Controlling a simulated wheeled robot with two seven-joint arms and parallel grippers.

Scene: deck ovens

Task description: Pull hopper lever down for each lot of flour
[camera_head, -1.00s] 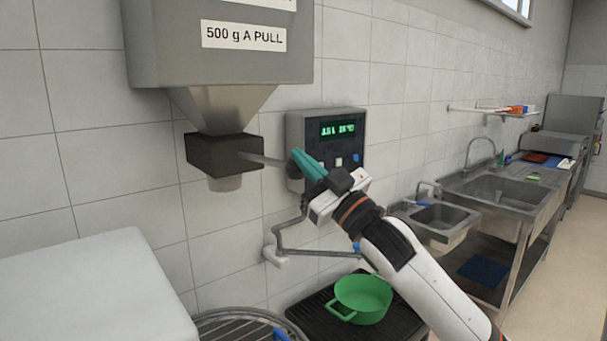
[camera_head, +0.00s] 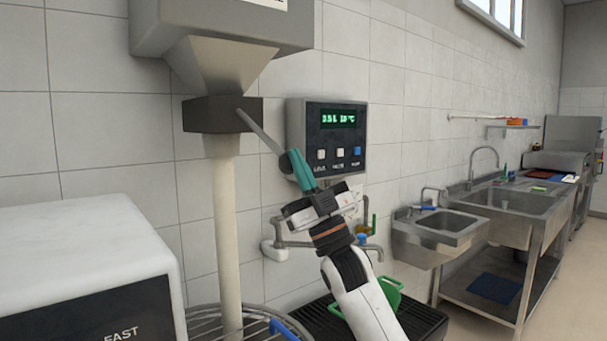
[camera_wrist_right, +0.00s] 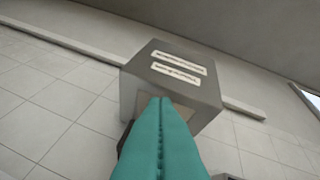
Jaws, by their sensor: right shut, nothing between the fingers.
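The grey flour hopper (camera_head: 220,62) hangs on the wall at the upper left of the head view, with a dark outlet block (camera_head: 222,114) below it. A pale column of flour (camera_head: 226,220) falls from the outlet. The metal lever (camera_head: 259,131) slants down to the right from the block. My right gripper (camera_head: 296,158) has its teal fingers together at the lever's lower end, seemingly touching it; its dark knob shows just behind them. In the right wrist view the closed teal fingers (camera_wrist_right: 161,130) point up toward the hopper (camera_wrist_right: 175,75). My left gripper is not in view.
A control panel (camera_head: 329,145) with a green display is on the wall behind the gripper. A wire guard (camera_head: 205,318) is under the flour stream.

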